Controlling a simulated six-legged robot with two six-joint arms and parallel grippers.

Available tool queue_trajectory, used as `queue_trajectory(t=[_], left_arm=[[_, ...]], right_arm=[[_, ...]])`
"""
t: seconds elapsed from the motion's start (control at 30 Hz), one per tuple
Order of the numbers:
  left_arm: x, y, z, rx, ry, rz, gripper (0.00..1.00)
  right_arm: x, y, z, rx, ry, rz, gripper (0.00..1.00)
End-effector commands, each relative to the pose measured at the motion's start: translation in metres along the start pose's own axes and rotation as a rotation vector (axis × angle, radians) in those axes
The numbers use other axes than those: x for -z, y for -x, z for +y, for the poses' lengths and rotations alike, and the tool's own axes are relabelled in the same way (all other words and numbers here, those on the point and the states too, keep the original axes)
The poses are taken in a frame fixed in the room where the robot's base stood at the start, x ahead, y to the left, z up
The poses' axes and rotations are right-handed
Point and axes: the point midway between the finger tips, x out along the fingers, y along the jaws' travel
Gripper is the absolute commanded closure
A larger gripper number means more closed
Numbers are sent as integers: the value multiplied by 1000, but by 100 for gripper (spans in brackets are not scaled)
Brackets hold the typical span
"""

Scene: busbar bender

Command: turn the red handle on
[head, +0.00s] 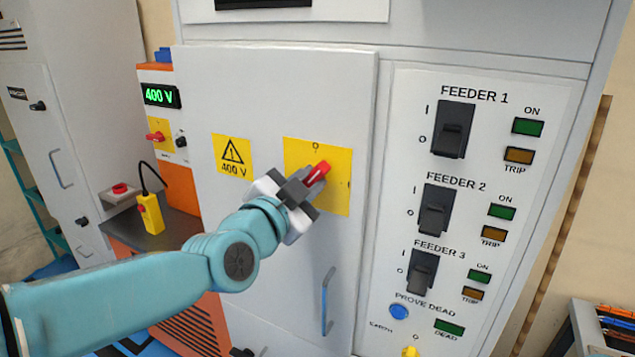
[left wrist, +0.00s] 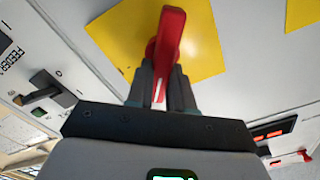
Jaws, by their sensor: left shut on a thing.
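The red handle (head: 318,172) sits on a yellow plate (head: 333,193) on the grey cabinet door. The plate has an "O" mark at its top. My left gripper (head: 305,185) is shut on the red handle, and its dark fingers cover part of it. In the head view the handle is tilted, its free end up and to the right. In the left wrist view the red handle (left wrist: 170,40) stands between the two dark fingers (left wrist: 163,88), with the yellow plate (left wrist: 205,40) behind it. My right gripper is not in view.
Right of the door is a panel with feeder switches (head: 453,130), lamps and a blue button (head: 398,311). A door pull (head: 327,300) is below the gripper. At left, a yellow pendant (head: 151,214) stands on a bench near a red button (head: 120,188) and a 400 V display (head: 160,96).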

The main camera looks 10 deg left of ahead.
Motion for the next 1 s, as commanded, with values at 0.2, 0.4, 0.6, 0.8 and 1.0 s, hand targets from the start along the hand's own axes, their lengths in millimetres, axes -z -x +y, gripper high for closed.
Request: queue_trajectory(t=[0.2,0.4,0.6,0.8,1.0], left_arm=[[-1,1,-4,3,-209,4,100],[-4,0,-4,4,-400,5,100],[-6,0,-2,5,-581,5,100],[-8,0,0,6,-733,5,100],[-9,-1,1,6,-842,4,100]], right_arm=[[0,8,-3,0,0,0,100],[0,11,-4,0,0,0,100],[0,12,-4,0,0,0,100],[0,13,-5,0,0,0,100],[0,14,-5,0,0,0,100]])
